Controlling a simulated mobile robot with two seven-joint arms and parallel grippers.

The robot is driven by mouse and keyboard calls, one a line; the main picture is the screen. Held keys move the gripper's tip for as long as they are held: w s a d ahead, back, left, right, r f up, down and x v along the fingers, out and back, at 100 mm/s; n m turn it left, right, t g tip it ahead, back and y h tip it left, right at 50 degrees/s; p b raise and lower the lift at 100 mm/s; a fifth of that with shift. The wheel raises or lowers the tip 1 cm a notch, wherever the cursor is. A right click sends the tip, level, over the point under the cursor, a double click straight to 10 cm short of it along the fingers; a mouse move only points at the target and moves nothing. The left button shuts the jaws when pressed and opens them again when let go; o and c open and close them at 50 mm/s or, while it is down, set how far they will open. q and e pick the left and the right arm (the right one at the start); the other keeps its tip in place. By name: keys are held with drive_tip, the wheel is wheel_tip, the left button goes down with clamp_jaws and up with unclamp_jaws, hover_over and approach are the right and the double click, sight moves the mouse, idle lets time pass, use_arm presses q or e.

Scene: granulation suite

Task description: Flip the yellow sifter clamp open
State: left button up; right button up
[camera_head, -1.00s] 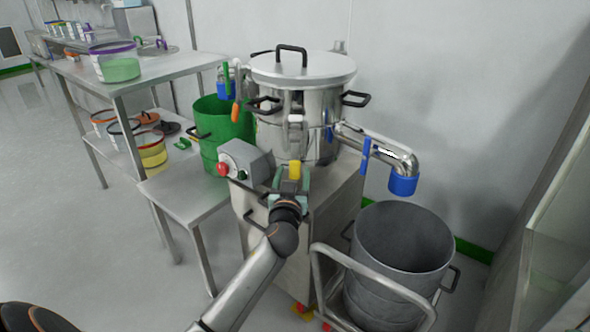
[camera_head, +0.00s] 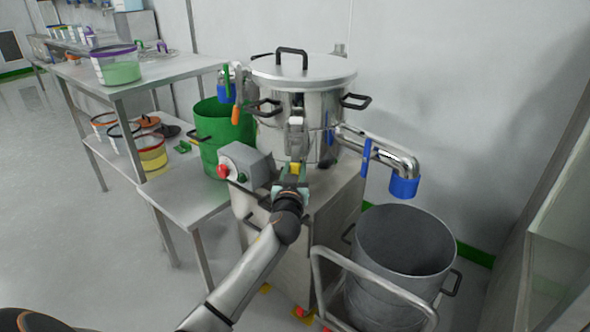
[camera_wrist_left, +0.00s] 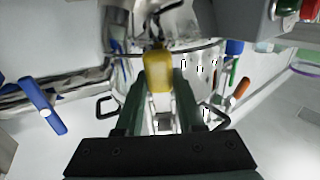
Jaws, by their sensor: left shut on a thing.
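The sifter (camera_head: 310,110) is a shiny steel drum with a lid on a steel stand. Its clamp (camera_head: 296,138) shows as a grey lever on the drum's front, with a yellow grip (camera_head: 294,168) at its lower end. My left gripper (camera_head: 292,175) is shut on the yellow grip in front of the drum. In the left wrist view the yellow grip (camera_wrist_left: 158,72) sits between the two dark green fingers of the left gripper (camera_wrist_left: 158,88). The fingers partly hide the grip in the head view. My right gripper is out of view.
A grey control box (camera_head: 245,163) with a red button is close left of my gripper. A pipe with a blue end (camera_head: 403,186) overhangs a grey bin (camera_head: 403,250) at right. A green bin (camera_head: 215,125) and steel tables stand left.

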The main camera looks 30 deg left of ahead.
use_arm(q)
clamp_jaws()
idle(0.8)
